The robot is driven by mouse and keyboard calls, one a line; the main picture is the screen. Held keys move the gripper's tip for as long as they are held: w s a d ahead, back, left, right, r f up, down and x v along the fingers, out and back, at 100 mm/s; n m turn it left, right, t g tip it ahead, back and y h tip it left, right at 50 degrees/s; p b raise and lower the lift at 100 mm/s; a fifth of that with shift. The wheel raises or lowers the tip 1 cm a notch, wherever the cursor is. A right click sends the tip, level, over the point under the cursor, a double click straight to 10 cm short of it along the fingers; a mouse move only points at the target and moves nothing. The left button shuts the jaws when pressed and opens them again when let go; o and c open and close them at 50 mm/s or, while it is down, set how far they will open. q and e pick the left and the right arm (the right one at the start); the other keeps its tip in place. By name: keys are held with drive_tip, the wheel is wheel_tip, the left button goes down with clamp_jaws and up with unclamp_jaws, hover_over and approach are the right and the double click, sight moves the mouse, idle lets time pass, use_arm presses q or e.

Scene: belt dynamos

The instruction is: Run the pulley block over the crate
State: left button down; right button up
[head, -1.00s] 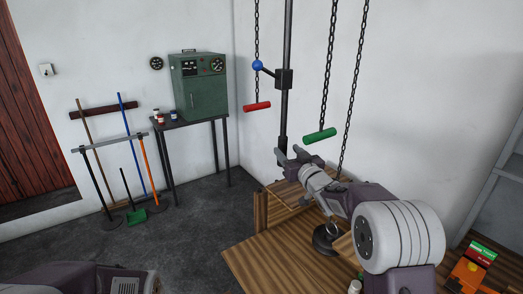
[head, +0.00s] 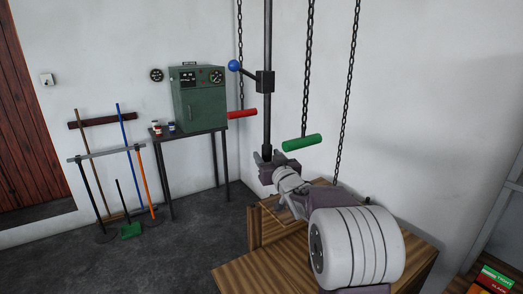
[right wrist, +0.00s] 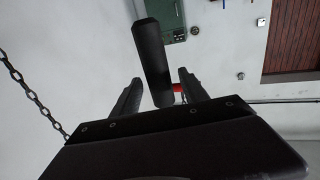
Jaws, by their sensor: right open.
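My right gripper (head: 264,158) is open at the lower end of a hanging black pole (head: 268,110) in the head view. In the right wrist view the pole (right wrist: 154,60) stands between the two spread fingers of the gripper (right wrist: 157,85); I cannot tell whether they touch it. A blue-ball lever (head: 234,66) sticks out from the pole. A red handle (head: 242,114) and a green handle (head: 302,142) hang on chains. Brown wooden boards (head: 262,272) stand below my right arm; I cannot tell which part is the crate. I cannot make out the pulley block. My left gripper is out of view.
A long chain (head: 347,90) hangs behind my right arm. A green cabinet (head: 204,100) stands on a dark table (head: 190,134) at the wall. Brooms lean on the left. Green and orange boxes (head: 494,280) are at the lower right.

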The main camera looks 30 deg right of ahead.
drive_tip(key=w, duration=0.4)
drive_tip(key=shift+d+p, duration=0.35)
drive_tip(key=shift+p, duration=0.05)
drive_tip(key=shift+s, duration=0.1)
